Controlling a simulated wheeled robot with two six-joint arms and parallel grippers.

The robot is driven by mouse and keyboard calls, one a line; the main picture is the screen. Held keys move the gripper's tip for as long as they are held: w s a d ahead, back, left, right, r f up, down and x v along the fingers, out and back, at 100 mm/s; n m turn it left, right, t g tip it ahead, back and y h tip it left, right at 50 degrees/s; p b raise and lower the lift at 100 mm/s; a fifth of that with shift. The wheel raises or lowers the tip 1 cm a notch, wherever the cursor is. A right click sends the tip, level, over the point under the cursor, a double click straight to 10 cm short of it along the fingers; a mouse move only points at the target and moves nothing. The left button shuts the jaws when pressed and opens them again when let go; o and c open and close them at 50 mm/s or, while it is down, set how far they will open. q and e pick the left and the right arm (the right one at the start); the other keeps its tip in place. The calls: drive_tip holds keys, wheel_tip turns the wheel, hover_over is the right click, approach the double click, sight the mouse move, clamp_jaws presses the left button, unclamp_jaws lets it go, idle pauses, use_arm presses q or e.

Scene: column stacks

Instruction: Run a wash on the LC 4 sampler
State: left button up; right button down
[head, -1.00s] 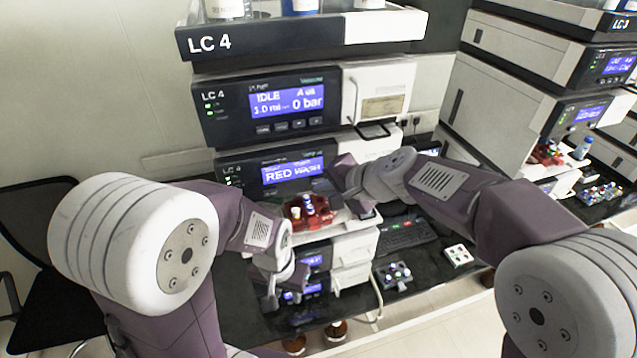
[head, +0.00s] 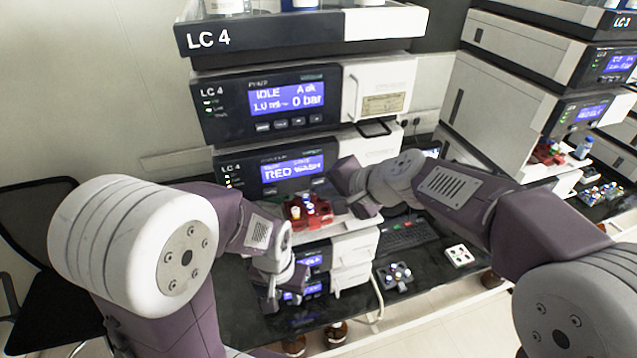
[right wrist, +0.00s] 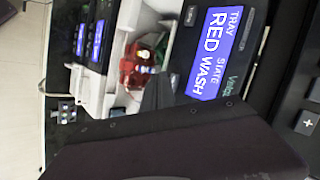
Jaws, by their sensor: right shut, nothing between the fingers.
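The LC 4 sampler (head: 270,172) is the lower dark module in the LC 4 stack, under the pump. Its blue screen (right wrist: 216,52) reads TRAY STATE RED WASH in the right wrist view. A red tray (head: 308,212) with several capped vials sits in front of and below that screen. My right gripper (head: 335,182) is shut and empty, close to the sampler front, right of the screen. Its dark tip (right wrist: 157,90) shows beside the screen in the right wrist view; contact cannot be told. My left gripper (head: 284,292) hangs open and empty below the tray, before the lower modules.
The LC 4 pump (head: 265,103) above shows IDLE and 0 bar. A keyboard (head: 405,233), a dark vial rack (head: 395,277) and a white rack (head: 459,256) lie on the black bench to the right. The LC 3 stack (head: 520,95) stands farther right. A chair is at the left.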

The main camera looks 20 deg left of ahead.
drive_tip(key=s+d+b, duration=0.1)
drive_tip(key=s, duration=0.1)
drive_tip(key=s+d+b, duration=0.1)
drive_tip(key=s, duration=0.1)
drive_tip(key=shift+d, duration=0.4)
drive_tip(key=shift+s, duration=0.1)
idle(0.4)
